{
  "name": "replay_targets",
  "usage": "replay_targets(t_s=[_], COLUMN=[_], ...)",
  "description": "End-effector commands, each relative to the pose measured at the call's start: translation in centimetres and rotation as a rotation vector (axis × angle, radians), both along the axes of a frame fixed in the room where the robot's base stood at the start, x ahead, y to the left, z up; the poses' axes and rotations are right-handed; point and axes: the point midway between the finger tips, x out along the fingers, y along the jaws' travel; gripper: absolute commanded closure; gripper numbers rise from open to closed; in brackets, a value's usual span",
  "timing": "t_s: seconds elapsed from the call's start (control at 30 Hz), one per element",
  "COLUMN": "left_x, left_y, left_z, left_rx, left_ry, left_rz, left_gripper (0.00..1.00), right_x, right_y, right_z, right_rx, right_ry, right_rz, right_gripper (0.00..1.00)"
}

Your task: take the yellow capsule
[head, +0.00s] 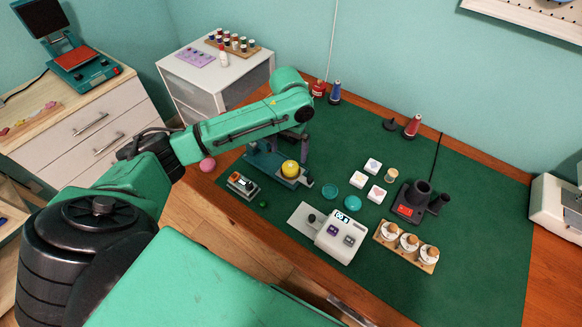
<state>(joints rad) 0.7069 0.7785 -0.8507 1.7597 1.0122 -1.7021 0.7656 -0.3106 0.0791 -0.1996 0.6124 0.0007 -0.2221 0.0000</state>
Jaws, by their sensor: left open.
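The yellow capsule (290,168) is round and sits on a blue bench device (262,161) on the green mat, left of the middle of the head view. My left arm reaches in from the left, above the device. My left gripper (292,143) points down just above and behind the yellow capsule. It is open, with nothing seen between its fingers. The arm and the device partly hide the fingers, and I cannot tell whether they touch anything. My right gripper is not in view.
A pink ball (207,164) shows beside my left forearm. The mat's right side is clear.

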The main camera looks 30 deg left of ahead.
Motion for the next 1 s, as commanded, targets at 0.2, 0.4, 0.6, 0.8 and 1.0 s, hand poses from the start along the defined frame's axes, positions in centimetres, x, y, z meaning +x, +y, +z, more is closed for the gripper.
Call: replay_targets(t_s=[0.2, 0.4, 0.6, 0.8, 1.0], left_x=[0.1, 0.2, 0.2, 0.2, 0.2], left_y=[0.0, 0.0, 0.0, 0.0, 0.0], left_z=[-3.2, -7.0, -7.9, -7.8, -7.8], left_rx=[0.0, 0.001, 0.0, 0.0, 0.0], left_ry=[0.0, 0.0, -0.003, -0.003, -0.003], left_rz=[-0.001, -0.002, -0.004, -0.003, -0.003], left_gripper=[0.0, 0.0, 0.0, 0.5, 0.88], right_x=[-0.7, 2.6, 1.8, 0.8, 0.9], right_y=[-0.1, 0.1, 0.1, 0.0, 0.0], right_z=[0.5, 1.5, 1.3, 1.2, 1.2], right_rx=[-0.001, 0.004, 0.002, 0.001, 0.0], right_ry=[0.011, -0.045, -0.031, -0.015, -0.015], right_rz=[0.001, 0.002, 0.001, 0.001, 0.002], right_gripper=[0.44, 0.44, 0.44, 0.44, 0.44])
